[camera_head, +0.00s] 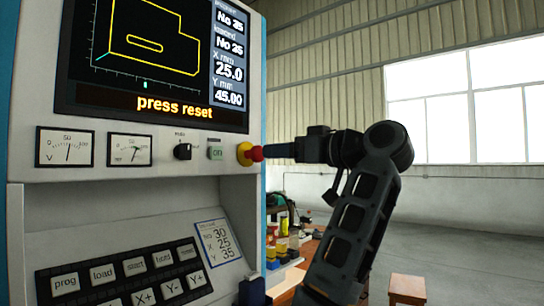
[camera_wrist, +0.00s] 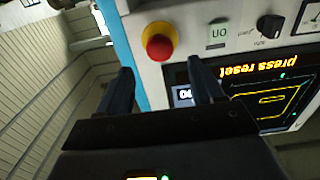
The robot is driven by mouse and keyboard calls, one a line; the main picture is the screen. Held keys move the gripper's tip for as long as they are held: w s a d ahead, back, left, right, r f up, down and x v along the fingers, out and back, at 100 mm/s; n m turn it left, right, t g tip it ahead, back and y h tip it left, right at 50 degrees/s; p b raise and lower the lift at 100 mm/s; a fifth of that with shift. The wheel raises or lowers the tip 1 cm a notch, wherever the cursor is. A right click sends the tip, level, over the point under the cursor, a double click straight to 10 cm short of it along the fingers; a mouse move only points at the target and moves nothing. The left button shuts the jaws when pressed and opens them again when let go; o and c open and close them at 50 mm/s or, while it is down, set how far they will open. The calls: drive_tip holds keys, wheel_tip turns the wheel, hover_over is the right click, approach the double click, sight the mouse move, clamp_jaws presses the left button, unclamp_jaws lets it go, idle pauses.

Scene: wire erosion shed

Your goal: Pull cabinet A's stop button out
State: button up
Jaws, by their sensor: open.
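The stop button (camera_head: 257,153) is a red knob on a yellow collar at the right edge of the cabinet's front panel. I cannot tell whether a finger touches the knob.
A green-lettered "ON" button (camera_head: 217,153) and a black rotary switch (camera_head: 182,151) sit left of the stop button. The screen (camera_head: 160,60) above reads "press reset". A keypad (camera_head: 125,277) is below. A cluttered bench (camera_head: 300,255) and a stool (camera_head: 408,288) stand at right.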

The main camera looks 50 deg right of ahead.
drive_tip(key=shift+s, duration=1.25)
drive_tip(key=a+f+m+g+h, duration=0.1)
drive_tip(key=a+f+h, duration=0.15)
drive_tip(key=f, duration=1.15)
drive_tip(key=a+f+m+g+h, duration=0.1)
drive_tip(key=a+f+m, duration=0.15)
drive_tip(key=f, duration=1.15)
drive_tip(key=s+a+f+n+g, duration=0.1)
drive_tip(key=s+a+f, duration=0.35)
drive_tip(key=f, duration=0.55)
drive_tip(key=s+a+f+n, duration=0.1)
drive_tip(key=s+a+f, duration=0.3)
drive_tip(key=s, duration=0.3)
drive_tip(key=s+a+f, duration=0.4)
drive_tip(key=s, duration=0.3)
drive_tip(key=s+a+y, duration=0.1)
drive_tip(key=s+a, duration=0.1)
drive_tip(key=s, duration=0.4)
drive_tip(key=s+a+y, duration=0.1)
drive_tip(key=s+a, duration=0.2)
drive_tip(key=s, duration=0.3)
drive_tip(key=s+a+r+n+y, duration=0.1)
drive_tip(key=s+a, duration=0.2)
drive_tip(key=s, duration=0.3)
